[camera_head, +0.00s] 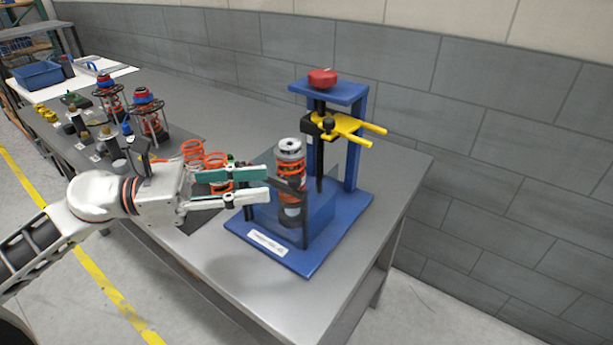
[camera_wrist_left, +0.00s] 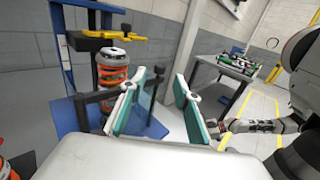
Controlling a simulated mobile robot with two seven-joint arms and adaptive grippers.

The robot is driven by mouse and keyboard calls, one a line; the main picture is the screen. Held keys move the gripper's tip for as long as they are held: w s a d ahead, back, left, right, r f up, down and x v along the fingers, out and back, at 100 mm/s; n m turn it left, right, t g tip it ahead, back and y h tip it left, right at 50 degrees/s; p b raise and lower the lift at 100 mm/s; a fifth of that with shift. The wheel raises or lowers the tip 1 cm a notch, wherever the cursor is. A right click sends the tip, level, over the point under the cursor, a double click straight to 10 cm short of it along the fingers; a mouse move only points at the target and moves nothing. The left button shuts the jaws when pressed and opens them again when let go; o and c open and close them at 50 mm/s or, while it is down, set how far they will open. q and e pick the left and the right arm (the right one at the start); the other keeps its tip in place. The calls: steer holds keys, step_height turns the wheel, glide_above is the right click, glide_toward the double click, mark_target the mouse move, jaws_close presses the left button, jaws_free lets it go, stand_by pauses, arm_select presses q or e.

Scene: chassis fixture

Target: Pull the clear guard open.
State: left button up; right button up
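The blue fixture (camera_head: 330,250) holds an upright orange spring assembly (camera_head: 290,150), which also shows in the left wrist view (camera_wrist_left: 112,62). The clear guard (camera_head: 268,212) is a faint see-through panel with dark edge bars in front of the spring. Its outline is hard to make out, and it appears closed. My left gripper (camera_head: 268,184) is at the guard's left side, with its fingers spread. In the left wrist view the fingers (camera_wrist_left: 160,105) stand apart, with a dark upright post (camera_wrist_left: 157,78) showing between them. I cannot tell whether either finger touches it.
A yellow fork-shaped clamp (camera_head: 350,128) and a red knob (camera_head: 322,78) sit above the spring. Loose orange springs (camera_head: 205,165) lie behind my left gripper. Another arm of mine (camera_wrist_left: 260,126) shows at right in the wrist view. The bench's right side is clear.

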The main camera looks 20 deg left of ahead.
mark_target(294, 177)
arm_select(q)
steer(key=p+x, duration=0.2)
steer(key=x, duration=0.3)
steer(key=shift+w+d+r, duration=0.2)
steer(key=shift+d, duration=0.15)
steer(key=shift+w+d+f+p, duration=0.15)
steer(key=shift+d+p, duration=0.1)
steer(key=shift+d, duration=0.15)
steer(key=shift+w+d+f+p, duration=0.1)
steer(key=shift+w+d+p, duration=0.1)
steer(key=shift+d, duration=0.2)
jaws_close()
